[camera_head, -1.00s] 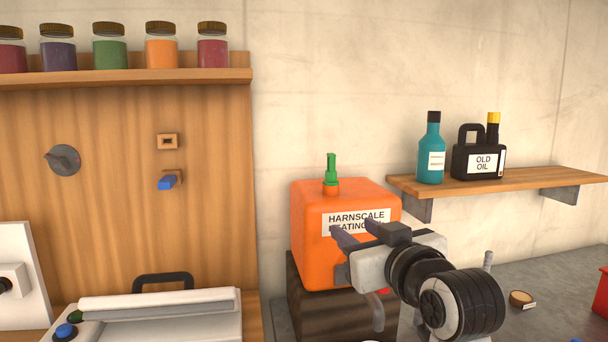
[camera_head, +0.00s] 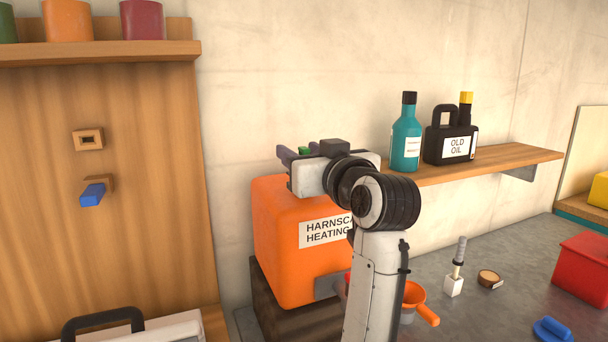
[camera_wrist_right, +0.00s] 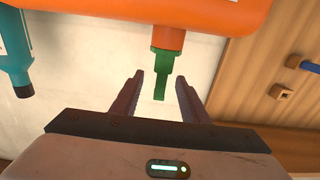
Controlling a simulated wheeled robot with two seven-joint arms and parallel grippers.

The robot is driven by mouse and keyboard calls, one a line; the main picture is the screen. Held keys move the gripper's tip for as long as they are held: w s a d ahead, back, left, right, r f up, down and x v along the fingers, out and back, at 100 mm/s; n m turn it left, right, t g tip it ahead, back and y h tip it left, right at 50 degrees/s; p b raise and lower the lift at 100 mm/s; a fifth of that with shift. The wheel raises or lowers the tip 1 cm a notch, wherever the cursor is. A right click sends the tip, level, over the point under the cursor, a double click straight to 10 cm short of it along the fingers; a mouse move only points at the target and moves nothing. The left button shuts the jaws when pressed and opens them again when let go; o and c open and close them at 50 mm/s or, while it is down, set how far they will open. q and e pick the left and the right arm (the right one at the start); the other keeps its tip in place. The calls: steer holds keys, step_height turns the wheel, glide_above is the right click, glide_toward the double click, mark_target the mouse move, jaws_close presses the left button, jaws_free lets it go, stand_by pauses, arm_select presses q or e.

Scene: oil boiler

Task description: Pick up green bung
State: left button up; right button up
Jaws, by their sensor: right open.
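The green bung (camera_wrist_right: 162,66) sits in the neck on top of the orange heating oil tank (camera_head: 290,264). In the head view only a small green bit of the bung (camera_head: 304,150) shows behind my right gripper (camera_head: 283,155). My right gripper is open at the top of the tank. In the right wrist view the bung's narrow end lies between the two fingers of the right gripper (camera_wrist_right: 158,88), with a gap on each side. My left gripper is out of view.
A wooden shelf (camera_head: 510,164) at right holds a teal bottle (camera_head: 407,141) and a black old oil can (camera_head: 438,148). An orange funnel (camera_head: 417,301), a red box (camera_head: 583,268) and a blue item (camera_head: 552,330) are on the grey worktop (camera_head: 485,310). A wooden panel (camera_head: 130,240) stands left.

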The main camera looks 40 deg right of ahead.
steer(key=shift+x, duration=1.55)
jaws_close()
steer(key=shift+r, duration=0.1)
